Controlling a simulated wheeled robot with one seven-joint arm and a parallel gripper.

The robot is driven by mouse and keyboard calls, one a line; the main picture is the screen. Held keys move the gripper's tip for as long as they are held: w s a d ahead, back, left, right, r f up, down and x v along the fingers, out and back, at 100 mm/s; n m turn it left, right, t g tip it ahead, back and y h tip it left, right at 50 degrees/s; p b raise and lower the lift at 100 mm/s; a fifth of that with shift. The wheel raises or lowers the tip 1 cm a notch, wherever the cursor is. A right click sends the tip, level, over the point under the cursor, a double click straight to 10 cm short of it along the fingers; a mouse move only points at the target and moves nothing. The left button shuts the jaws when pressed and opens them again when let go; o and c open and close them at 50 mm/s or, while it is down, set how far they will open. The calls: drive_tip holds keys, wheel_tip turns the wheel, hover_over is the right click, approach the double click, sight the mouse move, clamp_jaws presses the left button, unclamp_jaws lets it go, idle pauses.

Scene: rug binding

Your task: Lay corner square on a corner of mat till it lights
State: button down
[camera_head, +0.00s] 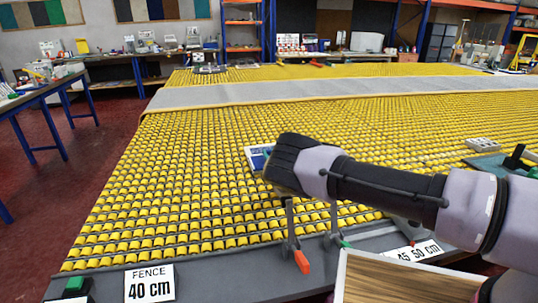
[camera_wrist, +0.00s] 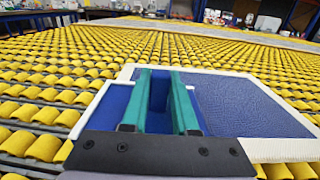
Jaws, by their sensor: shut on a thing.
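The mat, blue with a white border, lies under my gripper (camera_wrist: 161,82); its bare blue face (camera_wrist: 245,103) shows to the right in the wrist view. In the head view, part of the mat (camera_head: 257,157) shows beside the dark end of my arm. My gripper's two green fingers are shut on a blue piece (camera_wrist: 159,115), which I take for the corner square. A blue area with a white edge shows left of the fingers, but I cannot tell whether it belongs to the square or mat. Contact underneath is hidden. No light is visible.
The yellow roller table (camera_head: 190,190) spreads widely around the mat. A FENCE 40 cm sign (camera_head: 150,284) and an orange-tipped clamp (camera_head: 301,261) stand at its front edge. A grey strip (camera_head: 300,93) crosses the back. A wooden-topped board (camera_head: 405,282) is at front right.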

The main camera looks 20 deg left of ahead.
sight(269, 150)
idle(0.5)
drive_tip(key=shift+r, duration=3.55)
